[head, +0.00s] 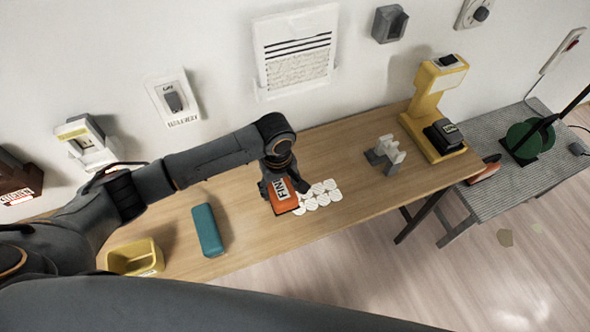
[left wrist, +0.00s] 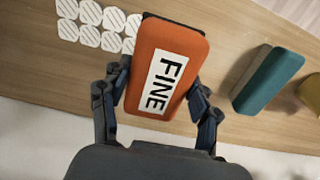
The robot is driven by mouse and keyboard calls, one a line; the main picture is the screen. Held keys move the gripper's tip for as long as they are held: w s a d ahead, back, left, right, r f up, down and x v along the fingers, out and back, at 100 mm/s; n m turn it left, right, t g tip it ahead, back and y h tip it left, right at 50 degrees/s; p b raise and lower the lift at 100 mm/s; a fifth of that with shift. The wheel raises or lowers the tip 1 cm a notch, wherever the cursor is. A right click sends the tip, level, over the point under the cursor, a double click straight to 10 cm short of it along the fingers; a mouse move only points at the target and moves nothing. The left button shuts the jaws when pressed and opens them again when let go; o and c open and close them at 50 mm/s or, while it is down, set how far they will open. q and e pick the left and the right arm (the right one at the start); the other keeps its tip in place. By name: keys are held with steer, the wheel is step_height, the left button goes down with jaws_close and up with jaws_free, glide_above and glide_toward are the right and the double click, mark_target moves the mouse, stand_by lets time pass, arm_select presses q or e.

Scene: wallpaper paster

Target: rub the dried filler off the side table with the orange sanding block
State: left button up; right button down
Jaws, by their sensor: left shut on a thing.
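The orange sanding block (head: 284,199) has a white label reading FINE. It also shows in the left wrist view (left wrist: 184,50). My left gripper (head: 277,184) is shut on it, with one finger on each side of the block in the left wrist view (left wrist: 158,98). White hatched patches of dried filler (head: 319,195) lie in rows on the wooden side table (head: 250,258). The block is at the left end of the patches in the head view and partly hides them. I cannot tell whether it touches the table. My right gripper is not in view.
A teal block (head: 207,230) and a yellow open bin (head: 135,257) stand left on the table. A grey holder (head: 385,153) and a yellow stand machine (head: 434,105) are at the right. A grey ribbed table (head: 500,178) stands beyond.

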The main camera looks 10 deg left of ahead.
mark_target(279, 197)
arm_select(q)
steer(key=shift+a, duration=0.25)
steer(key=shift+f, duration=0.15)
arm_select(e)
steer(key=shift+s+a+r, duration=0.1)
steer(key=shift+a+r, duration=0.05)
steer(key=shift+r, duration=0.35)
